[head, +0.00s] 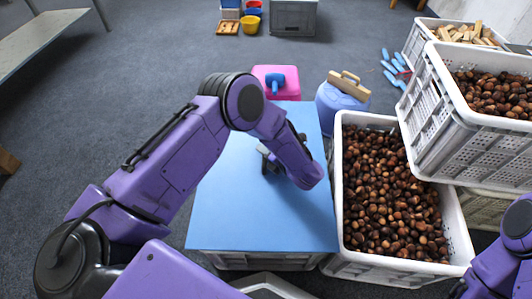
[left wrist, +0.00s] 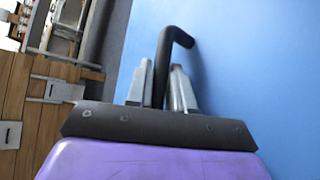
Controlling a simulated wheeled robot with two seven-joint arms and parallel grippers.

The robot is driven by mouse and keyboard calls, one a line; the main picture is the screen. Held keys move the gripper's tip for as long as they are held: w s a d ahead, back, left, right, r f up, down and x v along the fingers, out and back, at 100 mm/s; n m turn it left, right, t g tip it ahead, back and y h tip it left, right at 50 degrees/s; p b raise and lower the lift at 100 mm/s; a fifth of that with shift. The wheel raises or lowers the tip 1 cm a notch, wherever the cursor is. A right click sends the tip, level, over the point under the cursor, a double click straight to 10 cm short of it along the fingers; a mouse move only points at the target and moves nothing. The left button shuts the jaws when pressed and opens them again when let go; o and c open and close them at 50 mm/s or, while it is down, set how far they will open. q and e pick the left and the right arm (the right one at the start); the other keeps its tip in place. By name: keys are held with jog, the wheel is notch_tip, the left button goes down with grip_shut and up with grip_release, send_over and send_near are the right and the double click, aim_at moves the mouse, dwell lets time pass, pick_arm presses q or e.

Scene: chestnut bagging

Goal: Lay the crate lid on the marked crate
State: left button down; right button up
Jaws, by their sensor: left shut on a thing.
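The blue crate lid (head: 265,215) lies flat, or nearly flat, over a white crate (head: 262,262) in the middle of the head view. Most of that crate is hidden, and I cannot tell whether the lid touches its rim. My left gripper (left wrist: 162,85) is shut on the lid's black handle (left wrist: 176,38); it also shows in the head view (head: 268,158), partly behind my wrist. The lid fills the right of the left wrist view (left wrist: 265,85). I see no clear mark on a crate. My right arm is at the lower right, its jaws not clear.
A white crate of chestnuts (head: 337,190) stands right beside the lid. Another chestnut crate (head: 428,110) is stacked higher behind it. A pink box (head: 290,90) and a blue-lavender container (head: 335,103) stand beyond the lid. Open grey floor lies to the left.

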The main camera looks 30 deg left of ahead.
pick_arm(q)
jog(key=shift+f, duration=0.15)
jog(key=c, duration=1)
grip_release()
jog(key=shift+r, duration=0.3)
jog(key=p+v, duration=0.2)
jog(key=v, duration=0.8)
jog(key=shift+s+d+r+p, duration=0.1)
jog(key=shift+d+r+p, duration=0.05)
jog(key=shift+d+p, duration=0.25)
jog(key=shift+s+d+r, duration=0.15)
jog(key=shift+s+d, duration=0.1)
jog(key=shift+d, duration=0.3)
